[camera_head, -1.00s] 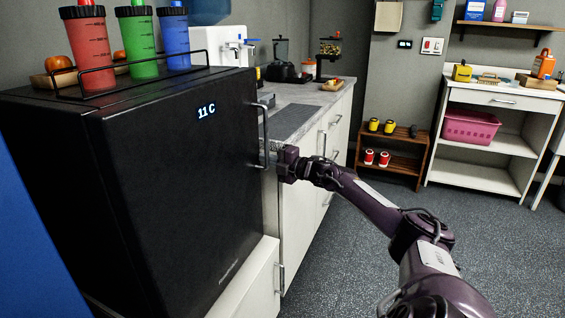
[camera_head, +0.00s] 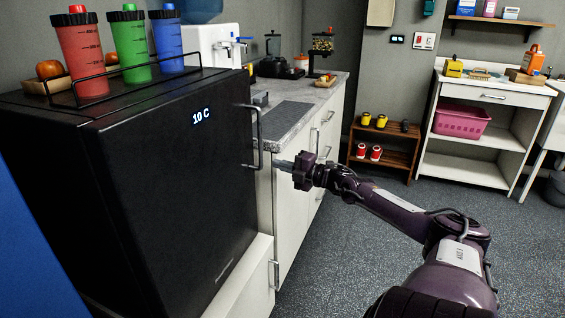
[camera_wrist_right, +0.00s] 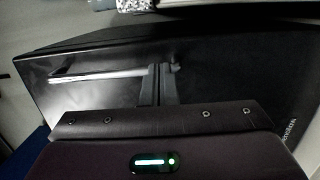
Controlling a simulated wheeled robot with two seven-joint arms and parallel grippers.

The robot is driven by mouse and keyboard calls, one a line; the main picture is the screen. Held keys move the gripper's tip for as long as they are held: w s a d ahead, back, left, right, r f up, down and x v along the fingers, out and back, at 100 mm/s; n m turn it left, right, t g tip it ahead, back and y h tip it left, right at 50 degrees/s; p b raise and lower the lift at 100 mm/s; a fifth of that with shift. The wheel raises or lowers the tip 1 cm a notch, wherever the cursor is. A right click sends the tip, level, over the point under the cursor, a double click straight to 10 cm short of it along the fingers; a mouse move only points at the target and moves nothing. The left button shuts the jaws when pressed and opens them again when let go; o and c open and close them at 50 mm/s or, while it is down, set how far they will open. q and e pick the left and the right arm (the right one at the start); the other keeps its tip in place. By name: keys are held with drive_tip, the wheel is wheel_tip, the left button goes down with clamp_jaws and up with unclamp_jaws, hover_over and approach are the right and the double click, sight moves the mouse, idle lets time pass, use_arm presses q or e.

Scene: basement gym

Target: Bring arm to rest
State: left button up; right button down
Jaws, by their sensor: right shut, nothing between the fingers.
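My right arm (camera_head: 400,215) reaches in from the lower right. Its gripper (camera_head: 281,165) is shut and empty, with its fingertips just right of the handle (camera_head: 258,140) of a black mini fridge (camera_head: 170,190). The fridge door is closed and its display reads 10 C. In the right wrist view, the shut fingers (camera_wrist_right: 158,83) stand in front of the dark fridge front (camera_wrist_right: 225,75), with the pale handle bar (camera_wrist_right: 100,75) to their left. A small gap shows between fingertips and handle in the head view. My left gripper is not in view.
Red, green and blue bottles (camera_head: 128,45) stand in a rack on the fridge. A counter (camera_head: 305,110) with white cabinets runs behind the gripper. A small wooden shelf (camera_head: 385,150) and a white shelf unit (camera_head: 475,130) stand at the back. The floor (camera_head: 330,265) is clear.

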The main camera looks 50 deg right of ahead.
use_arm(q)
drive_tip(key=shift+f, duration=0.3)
use_arm(e)
drive_tip(key=shift+s, duration=0.2)
